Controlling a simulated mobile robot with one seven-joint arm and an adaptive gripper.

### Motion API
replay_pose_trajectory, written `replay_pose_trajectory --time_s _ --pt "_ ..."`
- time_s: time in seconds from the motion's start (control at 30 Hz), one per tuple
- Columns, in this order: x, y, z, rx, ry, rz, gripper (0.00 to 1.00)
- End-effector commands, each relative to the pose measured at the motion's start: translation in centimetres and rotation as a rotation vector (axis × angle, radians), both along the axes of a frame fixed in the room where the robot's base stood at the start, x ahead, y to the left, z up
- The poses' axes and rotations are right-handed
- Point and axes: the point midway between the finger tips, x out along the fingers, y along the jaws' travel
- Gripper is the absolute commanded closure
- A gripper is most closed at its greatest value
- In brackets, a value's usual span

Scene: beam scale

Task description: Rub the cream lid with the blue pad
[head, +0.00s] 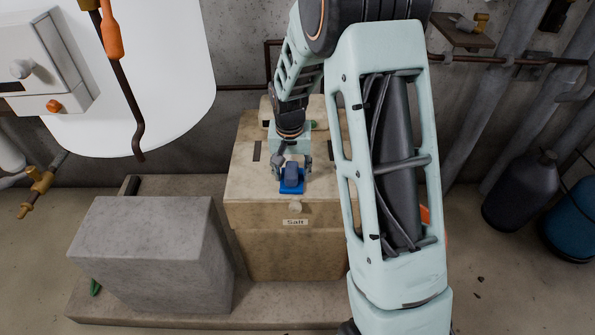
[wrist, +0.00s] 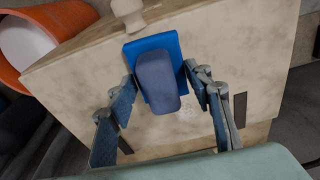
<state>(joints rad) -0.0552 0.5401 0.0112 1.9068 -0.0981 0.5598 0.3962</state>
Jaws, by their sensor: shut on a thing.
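The blue pad (head: 291,187) is a flat bright blue block with a grey-blue grip on top. The cream lid (head: 325,182) is the broad top of the box labelled "Salt", with faint brownish smudges and dark strips. My gripper (head: 291,167) is shut on the pad's grip, near the lid's front edge. In the wrist view the pad (wrist: 150,50) lies flat against or just above the lid (wrist: 85,80); I cannot tell whether it touches. The fingers stand on both sides of the grip. My arm hides the lid's right part in the head view.
A grey concrete block (head: 150,245) stands to the left. An orange container (wrist: 22,62) with a white inside shows in the wrist view. Pipes and dark bottles (head: 520,192) are at the right.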

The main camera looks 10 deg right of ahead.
Motion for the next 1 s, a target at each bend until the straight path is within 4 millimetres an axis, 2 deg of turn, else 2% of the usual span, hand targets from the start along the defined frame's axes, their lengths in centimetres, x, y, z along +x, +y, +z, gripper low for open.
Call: replay_pose_trajectory --time_s 0.13,0.5,0.77,1.0 --pt "0.6 0.1 0.1 0.000 -0.001 -0.001 0.73" --pt "3.7 -0.6 0.3 0.000 -0.004 -0.002 0.73" --pt "4.7 -0.8 0.3 0.000 -0.005 -0.002 0.73" --pt "6.8 -1.2 0.1 0.000 -0.006 -0.003 0.73"
